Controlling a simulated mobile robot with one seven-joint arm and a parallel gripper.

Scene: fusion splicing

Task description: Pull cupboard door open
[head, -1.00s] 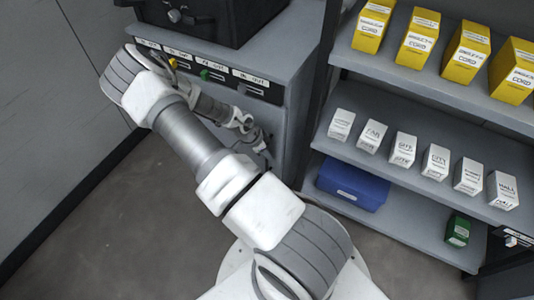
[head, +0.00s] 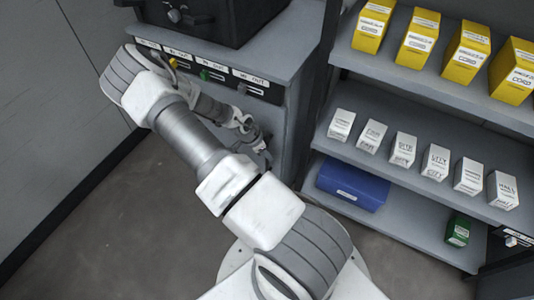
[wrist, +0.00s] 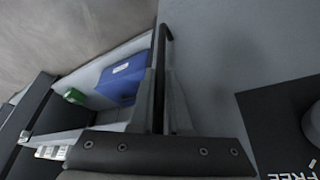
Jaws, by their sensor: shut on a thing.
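The cupboard (head: 298,110) is the grey cabinet at the upper middle of the head view; my arm covers most of its front. In the wrist view its plain grey door face (wrist: 215,60) fills the area right of the handle. The door's dark bar handle (wrist: 161,75) runs lengthwise between my fingers. My gripper (wrist: 162,100) is shut on this handle, with one finger on each side. In the head view, my gripper (head: 262,150) is small beside the cupboard's right side. I cannot tell whether the door stands ajar.
A shelf unit (head: 420,105) stands to the right with yellow boxes, white boxes, a blue bin (head: 352,186) and a green box (head: 457,230). A black machine (head: 210,15) sits on the cupboard top. A dark sign reading FREE (wrist: 290,130) shows at right. Floor at lower left is clear.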

